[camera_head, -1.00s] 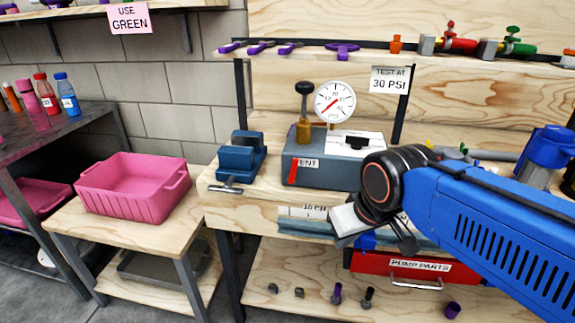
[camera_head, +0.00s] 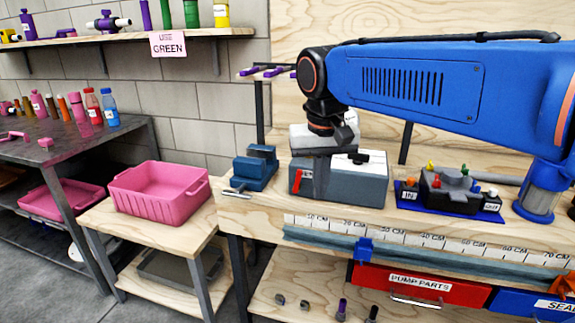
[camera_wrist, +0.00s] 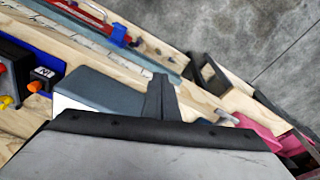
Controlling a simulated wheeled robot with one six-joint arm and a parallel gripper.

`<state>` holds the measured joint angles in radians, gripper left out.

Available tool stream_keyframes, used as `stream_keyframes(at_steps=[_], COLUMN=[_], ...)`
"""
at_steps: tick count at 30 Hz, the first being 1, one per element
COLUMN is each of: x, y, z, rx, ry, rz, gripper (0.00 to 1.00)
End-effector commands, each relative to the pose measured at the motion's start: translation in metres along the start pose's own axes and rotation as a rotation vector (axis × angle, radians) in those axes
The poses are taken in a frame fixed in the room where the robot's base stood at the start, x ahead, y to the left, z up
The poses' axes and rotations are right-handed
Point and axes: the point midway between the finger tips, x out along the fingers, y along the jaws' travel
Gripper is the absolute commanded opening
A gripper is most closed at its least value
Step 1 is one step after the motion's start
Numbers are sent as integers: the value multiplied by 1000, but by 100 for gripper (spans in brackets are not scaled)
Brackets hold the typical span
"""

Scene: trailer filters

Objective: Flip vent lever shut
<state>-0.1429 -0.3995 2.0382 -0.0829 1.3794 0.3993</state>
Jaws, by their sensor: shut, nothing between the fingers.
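The grey test box (camera_head: 352,186) sits on the wooden bench, with a small black part on its white top. The red vent lever (camera_head: 300,181) is on the box's front face near its left end, slightly tilted; the label beside it is largely covered. My gripper (camera_head: 320,192) points down at the box's front left, just right of the lever, fingers shut and empty. I cannot tell whether it touches the lever. In the wrist view my fingers (camera_wrist: 160,98) are together beside the box (camera_wrist: 98,88), and the lever is hidden. My arm hides the gauge.
A blue vise (camera_head: 255,168) stands close left of the box. A black fixture (camera_head: 452,190) on a blue mat is to the right. A pink bin (camera_head: 158,192) stands on the lower side table. A ruler strip (camera_head: 400,236) runs along the bench front.

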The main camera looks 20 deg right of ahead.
Motion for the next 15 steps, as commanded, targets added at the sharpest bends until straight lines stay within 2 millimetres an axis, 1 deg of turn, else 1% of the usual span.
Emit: stream_keyframes(at_steps=[1,3,8,15], x=[-7,-15,-34,-58], y=[-6,-13,-30,-58], z=[-10,-22,-48,-84], rx=[13,36,90,174], ry=[-15,-34,-77,-132], rz=[11,28,68,138], gripper=[0,0,0,0])
